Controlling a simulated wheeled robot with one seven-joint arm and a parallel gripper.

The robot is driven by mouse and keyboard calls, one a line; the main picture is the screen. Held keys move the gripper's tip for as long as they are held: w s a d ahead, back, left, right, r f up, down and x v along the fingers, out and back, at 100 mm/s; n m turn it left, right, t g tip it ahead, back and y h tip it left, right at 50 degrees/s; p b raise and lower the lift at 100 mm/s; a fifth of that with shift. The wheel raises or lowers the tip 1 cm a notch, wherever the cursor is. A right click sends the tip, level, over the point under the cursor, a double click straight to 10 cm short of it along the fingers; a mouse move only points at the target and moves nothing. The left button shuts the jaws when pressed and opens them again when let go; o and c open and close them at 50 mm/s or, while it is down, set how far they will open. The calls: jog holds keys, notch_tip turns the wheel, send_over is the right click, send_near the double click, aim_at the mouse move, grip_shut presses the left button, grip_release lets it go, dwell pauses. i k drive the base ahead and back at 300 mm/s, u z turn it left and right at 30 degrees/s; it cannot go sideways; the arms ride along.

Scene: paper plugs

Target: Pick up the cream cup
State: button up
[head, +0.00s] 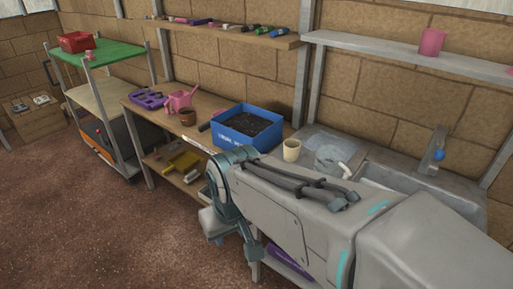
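The cream cup (291,150) stands upright on the workbench, just right of a blue box and near the sink's left end. My gripper (232,247) hangs low in front of the bench, below and to the left of the cup, apart from it. The gripper is small and partly hidden by my own arm, so whether its fingers are open or shut does not show. My arm reaches across the lower right of the view and hides part of the bench front.
The blue box (246,127) with dark contents stands close left of the cup. A brown pot (188,118), a pink watering can (179,100) and a purple tray (148,98) sit farther left. The sink (415,187) with a tap (437,152) lies right. Left floor is clear.

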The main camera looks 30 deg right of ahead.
aim_at(292, 146)
jog(key=u, duration=0.45)
jog(key=k, duration=1.05)
jog(key=z, duration=0.15)
jog(key=i, duration=0.55)
jog(key=z, duration=0.8)
jog(key=i, duration=1.15)
jog(key=u, duration=0.5)
